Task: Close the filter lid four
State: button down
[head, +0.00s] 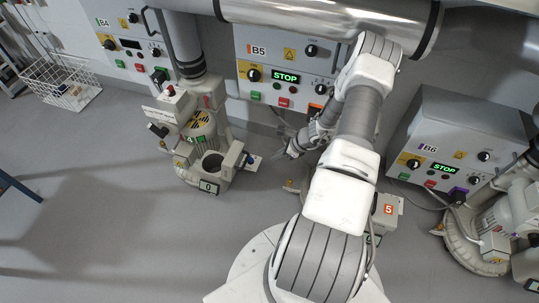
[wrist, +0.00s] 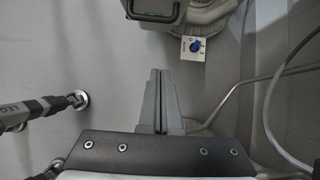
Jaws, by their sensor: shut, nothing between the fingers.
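Blower four (head: 203,140), a beige machine with a green 4 label, stands on the floor left of my arm in the head view. A round dark opening (head: 212,162) shows at its front, uncovered. A pale flap (head: 232,155) stands up at the right of this opening and looks like the filter lid, swung open. My gripper (head: 291,152) is to the right of the blower, apart from it. In the wrist view my gripper's fingers (wrist: 156,72) are together and empty, below part of a machine (wrist: 153,10) at the top edge. The lid cannot be made out clearly there.
A small tag with a blue knob (wrist: 196,46) sticks out from the machine in the wrist view. A pale cable (wrist: 268,110) runs down the right side. Control box B5 (head: 285,65) stands behind, and B6 (head: 455,140) at right. Floor left of blower four is clear.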

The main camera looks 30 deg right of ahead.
aim_at(237, 163)
jog(key=w+a+f+b, duration=0.3)
jog(key=w+a+f, duration=0.2)
jog(key=w, duration=0.1)
jog(key=shift+w+a+f+b, duration=0.2)
jog(key=shift+w+a+b, duration=0.05)
jog(key=shift+w+b, duration=0.1)
jog(key=shift+r, duration=0.1)
jog(key=shift+w+a+r+g+p, duration=0.15)
jog(key=shift+w+r+g+p, duration=0.15)
jog(key=shift+p, duration=0.4)
